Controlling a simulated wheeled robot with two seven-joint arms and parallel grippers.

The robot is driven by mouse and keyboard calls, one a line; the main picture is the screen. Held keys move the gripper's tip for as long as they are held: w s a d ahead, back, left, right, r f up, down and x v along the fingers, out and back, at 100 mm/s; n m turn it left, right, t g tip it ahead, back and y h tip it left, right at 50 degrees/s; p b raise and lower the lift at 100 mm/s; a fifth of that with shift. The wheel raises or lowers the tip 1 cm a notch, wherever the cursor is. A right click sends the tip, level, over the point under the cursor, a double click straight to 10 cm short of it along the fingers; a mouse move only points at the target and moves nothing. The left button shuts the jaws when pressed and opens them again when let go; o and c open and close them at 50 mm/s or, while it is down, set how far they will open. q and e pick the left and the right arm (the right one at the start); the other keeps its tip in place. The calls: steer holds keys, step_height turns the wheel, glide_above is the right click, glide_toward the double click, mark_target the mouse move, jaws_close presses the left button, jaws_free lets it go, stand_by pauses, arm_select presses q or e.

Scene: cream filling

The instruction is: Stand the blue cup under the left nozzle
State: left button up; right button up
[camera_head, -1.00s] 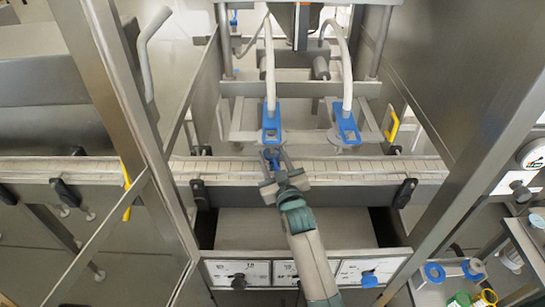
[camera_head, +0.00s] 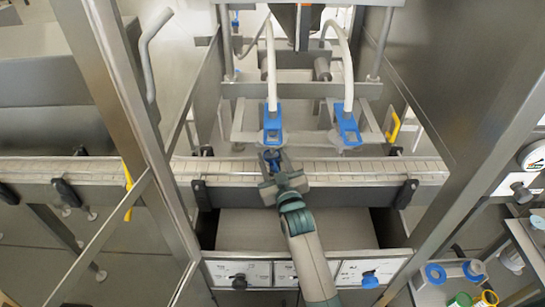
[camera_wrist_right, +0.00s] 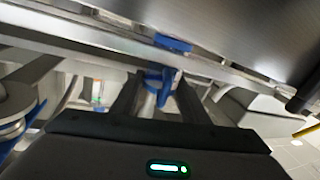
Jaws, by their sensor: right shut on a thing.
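The left nozzle (camera_head: 272,125) is a blue fitting at the end of a white hose, hanging above the conveyor. The small blue cup (camera_head: 271,155) is at the tip of my right gripper (camera_head: 273,161), just in front of and close to that nozzle in the head view. In the wrist view the blue cup (camera_wrist_right: 160,82) sits between the two dark fingers, which are shut on it. Its base is partly hidden. A blue piece (camera_wrist_right: 172,43) shows above it there. I cannot tell whether the cup touches the belt. My left gripper is not in view.
The conveyor (camera_head: 340,167) runs left to right with a rail along its front. The right nozzle (camera_head: 348,127) hangs beside the left one. Metal posts flank the opening. A panel with knobs (camera_head: 320,272) is below, and blue rings (camera_head: 436,273) lie at lower right.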

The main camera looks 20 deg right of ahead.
steer(key=o, duration=1.2)
steer(key=shift+o, duration=0.2)
steer(key=shift+s+f, duration=0.1)
steer(key=shift+s, duration=0.05)
steer(key=s+b, duration=0.4)
steer(key=s, duration=1.3)
steer(key=shift+b, duration=0.35)
steer(key=shift+s+a, duration=0.1)
